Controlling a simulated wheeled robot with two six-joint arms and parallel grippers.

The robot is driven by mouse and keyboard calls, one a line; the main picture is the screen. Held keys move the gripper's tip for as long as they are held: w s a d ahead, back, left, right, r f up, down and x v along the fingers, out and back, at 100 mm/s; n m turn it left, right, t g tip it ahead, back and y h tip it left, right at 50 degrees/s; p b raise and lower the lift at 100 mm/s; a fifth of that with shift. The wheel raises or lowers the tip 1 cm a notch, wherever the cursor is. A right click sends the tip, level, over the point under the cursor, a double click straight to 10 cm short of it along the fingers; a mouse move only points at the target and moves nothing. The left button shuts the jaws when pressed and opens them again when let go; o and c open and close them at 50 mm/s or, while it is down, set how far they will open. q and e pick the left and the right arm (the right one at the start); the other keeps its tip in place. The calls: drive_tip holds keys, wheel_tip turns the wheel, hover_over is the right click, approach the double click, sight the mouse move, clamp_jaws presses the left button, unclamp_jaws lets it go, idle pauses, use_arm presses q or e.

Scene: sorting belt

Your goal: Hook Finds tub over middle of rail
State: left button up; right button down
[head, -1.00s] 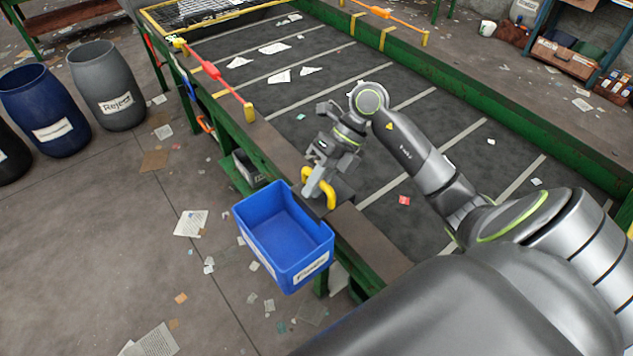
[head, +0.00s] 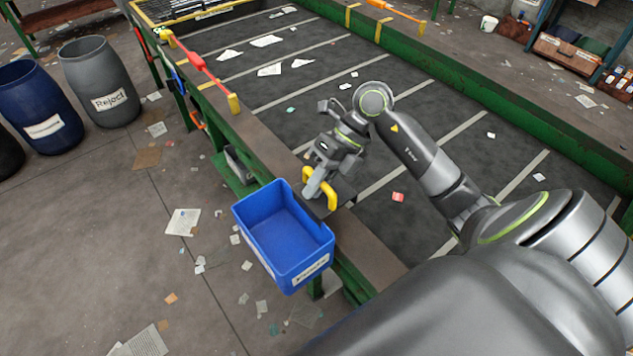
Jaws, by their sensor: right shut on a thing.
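The Finds tub (head: 264,240) is an open blue bin with a white label on its near side, at the lower middle of the head view. It is roughly level and looks empty. A yellow handle (head: 332,194) and a dark plate stand at its belt-side edge. My right gripper (head: 318,190) is shut on the yellow handle. The tub is on the outer, floor side of the brown-topped green rail (head: 365,240). The handle and plate are over the rail's top. I cannot tell whether the hook touches the rail. My left gripper is not in view.
A red bar (head: 198,62) between yellow posts stands farther along the same rail. The dark belt (head: 300,95) holds paper scraps. A grey Reject barrel (head: 101,82) and a blue barrel (head: 40,108) stand at the left. The floor left of the tub is littered but otherwise open.

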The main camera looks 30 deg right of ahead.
sight(318, 200)
drive_tip(key=shift+a+f, duration=0.1)
drive_tip(key=shift+f, duration=0.1)
drive_tip(key=shift+f+b, duration=0.4)
drive_tip(key=shift+f, duration=0.05)
drive_tip(key=shift+f+b, duration=0.5)
drive_tip(key=shift+f, duration=0.15)
drive_tip(key=shift+s+f+b, duration=0.2)
drive_tip(key=shift+f+b, duration=0.65)
drive_tip(key=shift+f, duration=0.05)
drive_tip(key=shift+w+f, duration=0.1)
drive_tip(key=shift+f, duration=0.25)
